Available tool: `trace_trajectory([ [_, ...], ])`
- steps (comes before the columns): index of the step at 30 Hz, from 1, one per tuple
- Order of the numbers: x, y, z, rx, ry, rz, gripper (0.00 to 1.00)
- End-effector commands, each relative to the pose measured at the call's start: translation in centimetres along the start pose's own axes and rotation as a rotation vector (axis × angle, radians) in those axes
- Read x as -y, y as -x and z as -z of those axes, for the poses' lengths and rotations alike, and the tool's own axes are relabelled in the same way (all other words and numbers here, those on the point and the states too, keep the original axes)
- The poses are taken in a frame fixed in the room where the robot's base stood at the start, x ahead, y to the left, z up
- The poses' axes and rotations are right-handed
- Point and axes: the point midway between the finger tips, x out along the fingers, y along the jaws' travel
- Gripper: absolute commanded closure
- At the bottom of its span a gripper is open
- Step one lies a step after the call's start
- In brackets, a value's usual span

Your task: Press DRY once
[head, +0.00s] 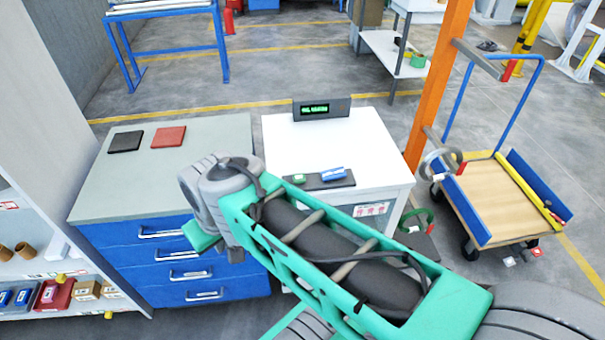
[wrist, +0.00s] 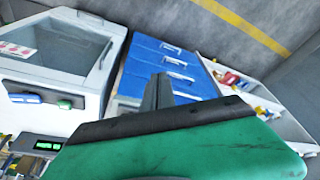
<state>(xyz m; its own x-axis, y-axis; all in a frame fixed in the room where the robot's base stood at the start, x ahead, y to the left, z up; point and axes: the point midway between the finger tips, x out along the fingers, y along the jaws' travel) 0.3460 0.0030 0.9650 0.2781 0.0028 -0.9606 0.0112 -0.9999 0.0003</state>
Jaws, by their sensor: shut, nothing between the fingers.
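A dark button strip (head: 318,181) lies near the front edge of the white table, with a green button (head: 299,178) on the left and a blue button (head: 333,174) on the right. I cannot read which is DRY. The blue button (wrist: 25,98) and green button (wrist: 65,104) also show in the wrist view. A grey display (head: 322,109) with green text, too small to read, stands at the table's back. My gripper (wrist: 160,92) is shut and empty in the wrist view, apart from the buttons. In the head view it hangs left of the white table, partly hidden by my wrist.
The white table (head: 370,145) has clear room behind the strip. A blue drawer cabinet (head: 215,128) stands to its left with a black pad (head: 125,142) and a red pad (head: 168,137). An orange post (head: 437,80) and a trolley (head: 485,200) stand to the right.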

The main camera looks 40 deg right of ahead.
Motion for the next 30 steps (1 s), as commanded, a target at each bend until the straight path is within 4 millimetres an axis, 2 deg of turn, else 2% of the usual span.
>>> trace_trajectory([
  [5,-0.5,-0.1,0.6,-0.005,-0.020,0.002,1.00],
  [8,-2.6,-0.4,2.8,-0.032,-0.095,0.019,1.00],
  [11,-6.8,-1.0,6.5,-0.093,-0.229,0.055,1.00],
  [14,-13.1,-1.6,9.7,-0.183,-0.385,0.101,1.00],
  [15,-15.8,-1.7,10.4,-0.223,-0.446,0.118,1.00],
  [18,-22.4,-1.6,11.1,-0.322,-0.580,0.156,1.00],
  [21,-27.4,-1.3,10.5,-0.406,-0.679,0.186,1.00],
  [25,-30.9,-0.7,9.7,-0.474,-0.746,0.206,1.00],
  [30,-31.6,-0.5,9.5,-0.491,-0.760,0.212,1.00],
])
